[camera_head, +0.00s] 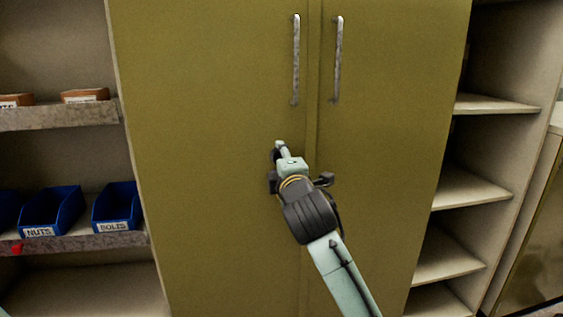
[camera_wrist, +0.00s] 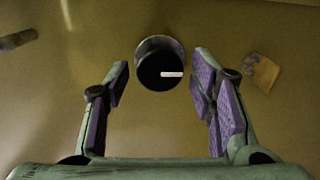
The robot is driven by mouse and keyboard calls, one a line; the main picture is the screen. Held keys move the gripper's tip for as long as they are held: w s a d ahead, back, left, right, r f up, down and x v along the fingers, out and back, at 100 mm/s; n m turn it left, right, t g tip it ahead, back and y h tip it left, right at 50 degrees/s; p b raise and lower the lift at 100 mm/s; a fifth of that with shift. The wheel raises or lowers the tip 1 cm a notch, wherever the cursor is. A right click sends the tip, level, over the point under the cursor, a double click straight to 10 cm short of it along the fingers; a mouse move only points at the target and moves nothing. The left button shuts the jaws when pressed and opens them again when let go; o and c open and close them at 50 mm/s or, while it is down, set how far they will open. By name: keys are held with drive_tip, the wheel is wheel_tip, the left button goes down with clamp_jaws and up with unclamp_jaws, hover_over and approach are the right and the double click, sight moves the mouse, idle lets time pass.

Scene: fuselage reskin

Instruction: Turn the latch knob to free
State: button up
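The latch knob (camera_wrist: 161,63) is a round dark knob with a pale metal rim and a short white mark lying sideways, pointing right. It stands on an olive-yellow cabinet door (camera_head: 210,120). In the wrist view my gripper (camera_wrist: 159,75) is open, with one purple-padded finger to the left of the knob and one to the right. Gaps show between the knob and both fingers. In the head view my gripper (camera_head: 281,150) is at the left door near the middle seam, below the handles, and it hides most of the knob.
Two upright metal handles, left (camera_head: 296,60) and right (camera_head: 337,60), are above my gripper. Open shelves with blue bins (camera_head: 117,208) stand at left, bare shelves (camera_head: 470,188) at right. The wrist view shows a small tan tag-like piece (camera_wrist: 262,73) right of the knob.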

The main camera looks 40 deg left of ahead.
drive_tip(key=v, duration=1.2)
idle(0.5)
